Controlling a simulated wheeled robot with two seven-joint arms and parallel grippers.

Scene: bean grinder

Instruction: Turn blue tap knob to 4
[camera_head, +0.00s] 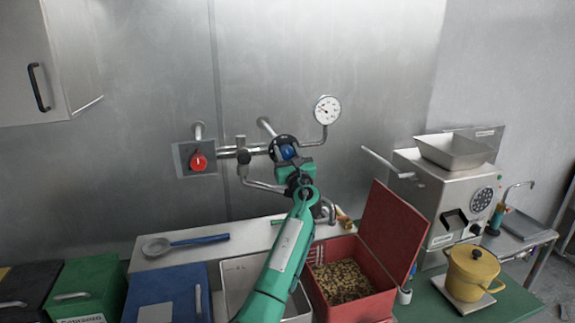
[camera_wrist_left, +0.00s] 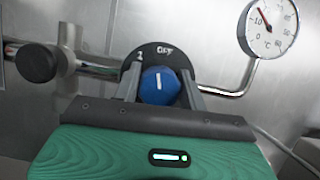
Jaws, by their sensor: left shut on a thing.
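The blue tap knob (camera_head: 287,152) sits on a round black dial (camera_head: 275,142) on the wall pipework. It also shows in the left wrist view (camera_wrist_left: 160,84), with a short white mark that points about upward. The dial (camera_wrist_left: 158,54) reads OFF at its upper right and has a small number at its upper left; the rest of its scale is hidden. My left gripper (camera_wrist_left: 161,92) has one finger on each side of the blue knob and is shut on it. In the head view its green arm reaches up from below. My right gripper is not in view.
A red knob (camera_head: 198,162) is on the wall at left, and a gauge (camera_head: 327,110) at upper right. A grinder (camera_head: 440,190) and a yellow pot (camera_head: 473,270) stand at right.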

